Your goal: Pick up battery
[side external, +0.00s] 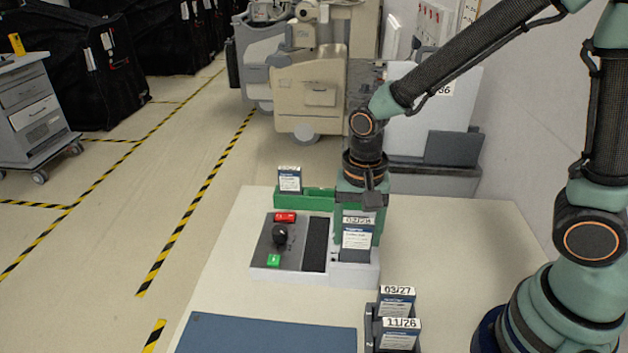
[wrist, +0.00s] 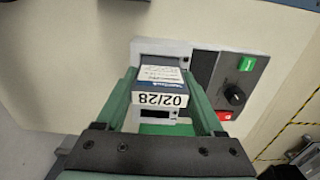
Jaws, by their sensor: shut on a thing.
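My gripper (side external: 359,226) is shut on a dark blue and white battery (side external: 356,242) labelled 02/28. The battery is upright between the two green fingers, at the white housing on the right side of the grey control unit (side external: 262,262). Its lower end overlaps the housing, and I cannot tell whether it sits in the housing or just above it. In the wrist view the battery (wrist: 160,80) is between the fingers (wrist: 160,72), its label facing the camera. Other batteries are 03/27 (side external: 397,300), 11/26 (side external: 400,335) and one at the back (side external: 290,181), its label too small to read.
The control unit has a red part (side external: 285,217), a black knob (side external: 280,236) and a green button (side external: 273,260). A green tray (side external: 318,197) stands behind it. Batteries 03/27 and 11/26 stand in dark holders in front. A blue mat (side external: 265,335) lies front left.

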